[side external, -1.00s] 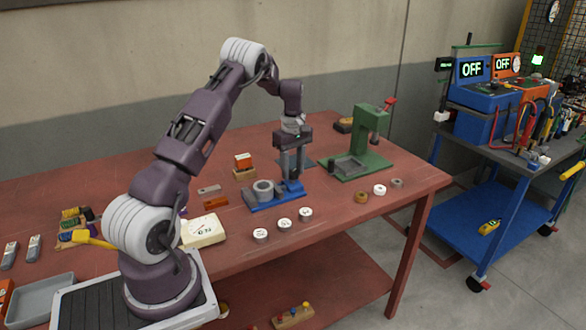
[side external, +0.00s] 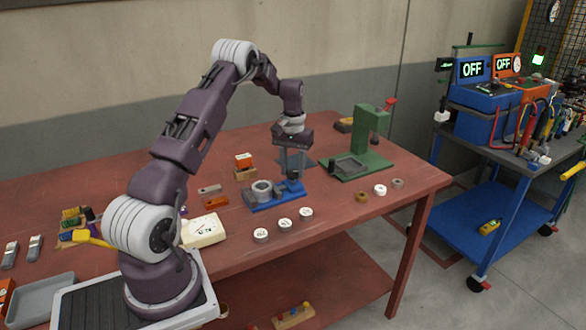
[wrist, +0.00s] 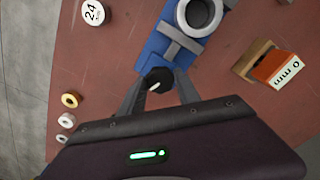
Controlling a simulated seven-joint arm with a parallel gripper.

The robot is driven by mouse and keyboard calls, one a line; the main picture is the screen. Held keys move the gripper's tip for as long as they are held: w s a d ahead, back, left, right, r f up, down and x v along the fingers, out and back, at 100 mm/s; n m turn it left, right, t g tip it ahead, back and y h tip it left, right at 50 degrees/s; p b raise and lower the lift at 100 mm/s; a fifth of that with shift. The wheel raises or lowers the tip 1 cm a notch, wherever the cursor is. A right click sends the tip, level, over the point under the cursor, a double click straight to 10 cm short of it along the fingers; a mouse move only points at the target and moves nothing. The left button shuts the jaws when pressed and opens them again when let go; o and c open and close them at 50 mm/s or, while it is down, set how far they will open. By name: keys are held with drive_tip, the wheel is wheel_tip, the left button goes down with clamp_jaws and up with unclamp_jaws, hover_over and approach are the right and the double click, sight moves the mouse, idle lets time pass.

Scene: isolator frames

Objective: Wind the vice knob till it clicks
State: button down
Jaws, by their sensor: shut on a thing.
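The blue vice (side external: 262,203) stands on the red bench with a grey ring-shaped part (side external: 262,189) at its left end; it also shows in the wrist view (wrist: 155,47). The black vice knob (wrist: 157,81) with a white mark is at the vice's near end in the wrist view. My gripper (wrist: 157,88) points down over that end, its two grey fingers on either side of the knob and shut on it. In the side view my gripper (side external: 293,172) stands over the vice's right end, and the knob is mostly hidden between the fingers there.
A green press stand (side external: 368,150) is to the right of my gripper. Several small round pieces, among them a white one (side external: 285,225), lie along the bench's front. An orange block on a wooden block (side external: 245,168) is behind the vice. A meter (side external: 201,230) lies to the left.

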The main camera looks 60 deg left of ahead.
sight(293, 172)
drive_tip(key=m, duration=0.3)
idle(1.3)
drive_tip(key=c, duration=0.9)
unclamp_jaws()
drive_tip(key=shift+o, duration=0.2)
drive_tip(key=shift+r, duration=3.55)
